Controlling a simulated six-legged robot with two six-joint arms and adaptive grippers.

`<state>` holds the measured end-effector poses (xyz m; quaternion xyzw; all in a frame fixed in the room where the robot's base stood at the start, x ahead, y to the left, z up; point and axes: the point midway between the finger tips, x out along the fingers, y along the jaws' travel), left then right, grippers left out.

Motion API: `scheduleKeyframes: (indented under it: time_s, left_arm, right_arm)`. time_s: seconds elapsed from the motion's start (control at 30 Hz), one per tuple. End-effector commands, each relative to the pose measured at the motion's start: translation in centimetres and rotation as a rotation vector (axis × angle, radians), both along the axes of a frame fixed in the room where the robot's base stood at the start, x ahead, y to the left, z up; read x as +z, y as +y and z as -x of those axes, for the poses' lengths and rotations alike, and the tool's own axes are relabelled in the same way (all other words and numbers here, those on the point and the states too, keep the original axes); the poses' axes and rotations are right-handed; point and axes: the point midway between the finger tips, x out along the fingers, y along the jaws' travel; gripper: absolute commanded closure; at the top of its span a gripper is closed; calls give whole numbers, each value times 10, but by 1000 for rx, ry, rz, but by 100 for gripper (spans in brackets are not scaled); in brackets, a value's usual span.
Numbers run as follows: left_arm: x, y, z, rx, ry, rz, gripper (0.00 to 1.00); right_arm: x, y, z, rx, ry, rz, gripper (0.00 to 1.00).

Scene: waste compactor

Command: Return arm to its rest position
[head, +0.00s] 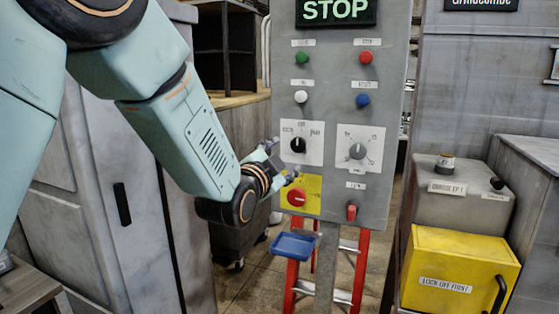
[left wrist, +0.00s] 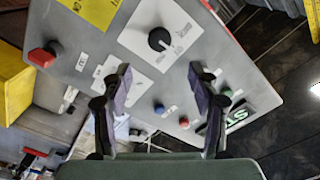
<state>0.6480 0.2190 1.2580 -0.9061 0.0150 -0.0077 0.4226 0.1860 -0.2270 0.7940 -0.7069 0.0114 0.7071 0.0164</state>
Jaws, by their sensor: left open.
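My left gripper (head: 283,165) is in front of the grey control panel (head: 330,215), near the black selector knob (head: 298,145) and the yellow plate with the red emergency knob (head: 297,197). In the left wrist view my left gripper (left wrist: 160,82) has its two fingers spread apart with nothing between them. The panel (left wrist: 215,60) shows tilted behind the fingers, with the black knob (left wrist: 160,39) beyond and between the tips. Whether the fingers touch the panel cannot be told. My right gripper is in neither view.
The panel has a STOP display (head: 336,11), several buttons and a grey dial (head: 357,151). A blue tray (head: 293,246) sits below it, by a red stand (head: 361,270). A yellow box (head: 459,270) stands right; a grey cabinet (head: 95,190) stands left, behind my arm.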

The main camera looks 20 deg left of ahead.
Motion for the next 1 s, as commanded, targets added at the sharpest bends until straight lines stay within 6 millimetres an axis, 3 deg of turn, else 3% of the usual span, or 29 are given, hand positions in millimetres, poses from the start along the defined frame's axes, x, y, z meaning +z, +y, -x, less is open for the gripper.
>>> scheduleKeyframes:
  time_s: [0.2,0.63,0.77,0.87,1.0]
  left_arm:
    - [0,0,11,0,0,0,40]
    - [0,0,11,0,0,2,40]
    - [-4,1,11,1,18,77,40]
    - [-28,2,21,17,105,238,40]
    - [-120,4,51,84,320,449,40]
  right_arm:
    - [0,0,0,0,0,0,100]
    - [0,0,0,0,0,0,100]
    - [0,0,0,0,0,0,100]
    - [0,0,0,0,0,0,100]
    - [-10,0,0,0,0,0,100]
